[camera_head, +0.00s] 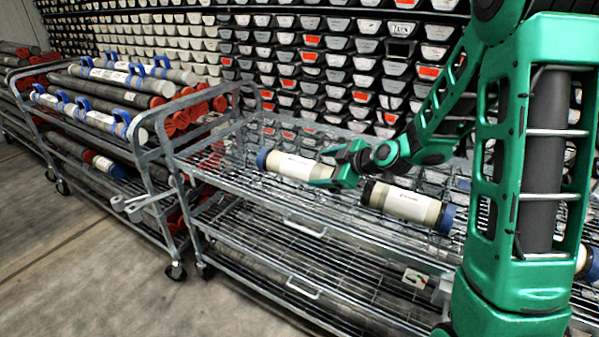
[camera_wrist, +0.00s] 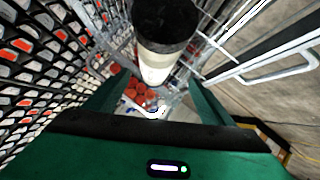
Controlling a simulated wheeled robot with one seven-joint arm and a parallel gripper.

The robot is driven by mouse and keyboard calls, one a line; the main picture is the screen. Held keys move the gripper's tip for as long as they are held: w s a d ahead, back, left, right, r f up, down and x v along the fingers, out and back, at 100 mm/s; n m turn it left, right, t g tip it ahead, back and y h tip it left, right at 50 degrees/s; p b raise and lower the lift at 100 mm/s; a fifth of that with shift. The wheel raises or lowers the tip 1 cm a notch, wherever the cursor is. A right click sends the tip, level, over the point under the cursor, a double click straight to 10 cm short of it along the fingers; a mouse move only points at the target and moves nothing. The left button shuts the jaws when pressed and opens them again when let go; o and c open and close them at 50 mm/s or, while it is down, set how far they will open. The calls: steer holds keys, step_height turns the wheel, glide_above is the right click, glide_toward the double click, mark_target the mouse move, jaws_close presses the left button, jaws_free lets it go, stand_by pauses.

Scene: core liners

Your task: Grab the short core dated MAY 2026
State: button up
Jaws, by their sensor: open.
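A short core (camera_head: 291,166) with a blue cap at its left end lies on the top wire shelf. My gripper (camera_head: 335,170) is at its right end, which the gripper hides in the head view. A second short core (camera_head: 402,203) lies to the right, with a black left end and a blue right cap. In the wrist view, a pale core (camera_wrist: 160,63) with a black near end shows above and between my spread fingers (camera_wrist: 155,92). My gripper is open, and nothing is held. Core labels are too small to read, so I cannot tell which is dated MAY 2026.
Another blue-capped core (camera_head: 587,262) shows at the right edge, partly behind my arm. A metal cart (camera_head: 165,160) at left holds long cores with blue and orange caps. Racks of core trays (camera_head: 330,50) fill the back wall. Floor (camera_head: 90,270) is clear at front left.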

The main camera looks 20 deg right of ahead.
mark_target(302, 166)
steer(key=shift+w+d+f, duration=0.1)
steer(key=shift+w+f, duration=0.1)
steer(key=shift+w, duration=0.15)
steer(key=x, duration=1)
steer(key=shift+w, duration=0.35)
steer(key=c, duration=1.7)
steer(key=shift+w+r, duration=0.1)
steer(key=shift+r, duration=0.15)
steer(key=shift+c, duration=0.7)
steer(key=shift+r, duration=0.1)
